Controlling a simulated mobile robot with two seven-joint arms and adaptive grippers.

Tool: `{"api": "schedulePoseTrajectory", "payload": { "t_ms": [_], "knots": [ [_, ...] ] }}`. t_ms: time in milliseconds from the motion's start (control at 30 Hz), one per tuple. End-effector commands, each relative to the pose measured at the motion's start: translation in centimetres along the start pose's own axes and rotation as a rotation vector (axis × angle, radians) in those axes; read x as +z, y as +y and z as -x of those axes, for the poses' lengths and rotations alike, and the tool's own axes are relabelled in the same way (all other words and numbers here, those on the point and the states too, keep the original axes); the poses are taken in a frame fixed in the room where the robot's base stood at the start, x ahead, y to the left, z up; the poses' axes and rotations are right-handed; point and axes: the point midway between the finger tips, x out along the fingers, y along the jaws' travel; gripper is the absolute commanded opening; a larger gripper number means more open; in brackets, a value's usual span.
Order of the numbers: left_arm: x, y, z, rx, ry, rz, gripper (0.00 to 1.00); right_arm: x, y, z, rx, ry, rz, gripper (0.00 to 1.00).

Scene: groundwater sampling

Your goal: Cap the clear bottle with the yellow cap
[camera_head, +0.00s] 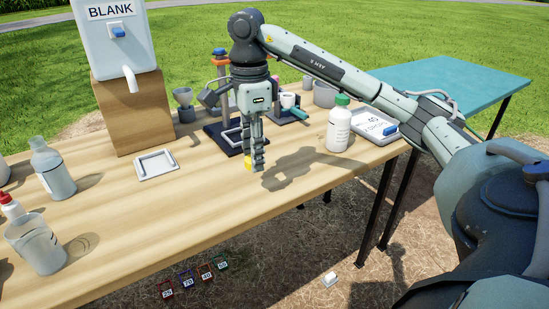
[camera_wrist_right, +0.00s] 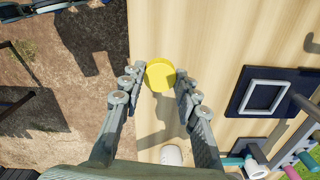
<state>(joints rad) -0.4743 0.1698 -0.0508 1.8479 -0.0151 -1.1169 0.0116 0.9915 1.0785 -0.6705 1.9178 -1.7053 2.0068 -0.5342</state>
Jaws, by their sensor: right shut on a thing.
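The yellow cap (camera_head: 248,163) is between the fingertips of my right gripper (camera_head: 257,165), near the table's front edge. The right wrist view shows the cap (camera_wrist_right: 160,75) pinched between the two fingers of the right gripper (camera_wrist_right: 163,76). The gripper points down, and its exact height above the table is hard to tell. An uncapped clear, greyish bottle (camera_head: 52,170) with a white label stands upright on the left side of the table, well apart from the gripper. My left gripper is not in view.
A white tray (camera_head: 156,165) lies between bottle and gripper. A BLANK dispenser (camera_head: 114,38) stands on a wooden block (camera_head: 132,112). A beaker (camera_head: 38,243) and a red-tipped bottle (camera_head: 10,206) are at left. A green-capped white bottle (camera_head: 339,128) stands at right.

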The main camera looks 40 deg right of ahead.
Motion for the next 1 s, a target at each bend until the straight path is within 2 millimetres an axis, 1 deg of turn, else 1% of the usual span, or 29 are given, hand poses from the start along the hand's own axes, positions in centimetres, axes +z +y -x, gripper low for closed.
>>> {"api": "schedulePoseTrajectory", "payload": {
  "t_ms": [33, 100, 200, 300, 433, 733, 800, 1000],
  "knots": [
    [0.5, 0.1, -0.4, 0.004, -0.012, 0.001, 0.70, 1.1, 0.1, 1.2, -0.006, -0.001, 0.004, 0.19],
    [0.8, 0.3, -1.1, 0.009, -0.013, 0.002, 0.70, 2.3, 0.3, 1.9, -0.005, -0.001, 0.003, 0.19],
    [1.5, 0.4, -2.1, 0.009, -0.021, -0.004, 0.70, 3.6, 0.6, 2.5, -0.003, 0.000, 0.002, 0.19],
    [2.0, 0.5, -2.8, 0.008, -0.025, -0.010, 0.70, 4.4, 0.8, 2.9, -0.002, 0.000, 0.000, 0.19],
    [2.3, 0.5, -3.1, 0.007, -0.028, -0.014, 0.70, 4.9, 0.9, 3.1, -0.001, 0.000, -0.001, 0.19],
    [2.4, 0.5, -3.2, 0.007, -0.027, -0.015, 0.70, 4.9, 0.9, 3.0, 0.000, 0.001, -0.002, 0.19],
    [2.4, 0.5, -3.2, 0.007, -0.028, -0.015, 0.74, 4.9, 0.9, 3.0, 0.000, 0.001, -0.002, 0.19],
    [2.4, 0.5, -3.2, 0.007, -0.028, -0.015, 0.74, 4.9, 0.9, 3.0, -0.001, 0.001, -0.002, 0.19]
  ]
}}
